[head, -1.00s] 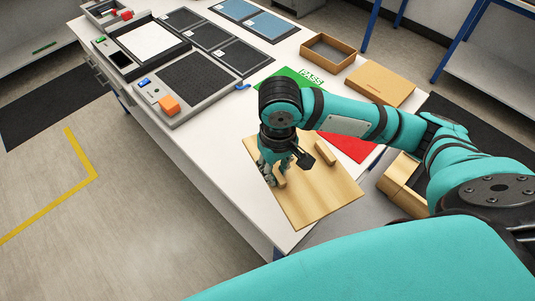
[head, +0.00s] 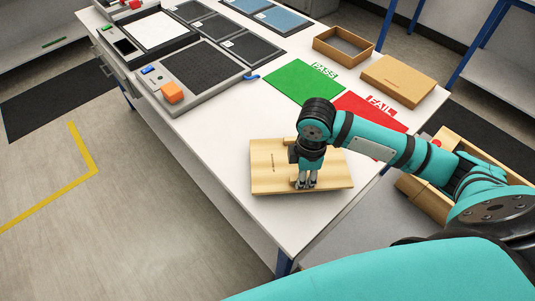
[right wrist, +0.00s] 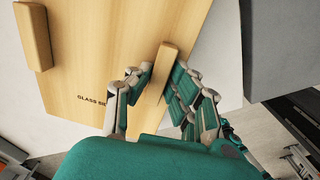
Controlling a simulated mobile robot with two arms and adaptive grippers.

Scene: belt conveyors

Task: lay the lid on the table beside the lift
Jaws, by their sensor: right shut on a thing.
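The lid (head: 266,178) is a flat pale wooden board with two raised wooden grips, at the near end of the white table (head: 230,165). My right gripper (head: 307,184) is shut on one grip. In the right wrist view, my right gripper (right wrist: 160,80) has its fingers on both sides of that grip, and the lid (right wrist: 110,50) bears partly hidden dark lettering. The other grip (right wrist: 34,36) is free. I cannot tell whether the lid touches the table. An open wooden crate (head: 411,188) stands low at the right, partly behind my arm. My left gripper is not in view.
A green PASS mat (head: 300,82) and a red FAIL mat (head: 372,110) lie beyond the lid. A shut carton (head: 398,82) and an open one (head: 343,47) stand behind them. A device with an orange block (head: 172,92) is at the left.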

